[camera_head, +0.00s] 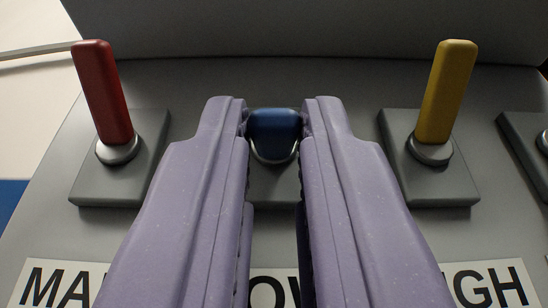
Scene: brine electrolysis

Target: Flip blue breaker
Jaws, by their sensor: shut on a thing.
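The blue breaker (274,125) is a short-looking blue lever with a pale metal collar at its base, in the middle of the grey panel. My gripper (274,120), with two purple fingers, reaches in from the bottom of the picture. Its fingertips are shut on the blue lever, one on each side. The lever looks foreshortened, so its tilt is hard to tell. The fingers hide parts of the mount below it.
A red lever (102,92) stands on the left and a yellow lever (447,90) on the right, each on a grey square mount. Part of another mount (538,125) shows at the right edge. White labels (490,285) lie below, partly covered by my fingers.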

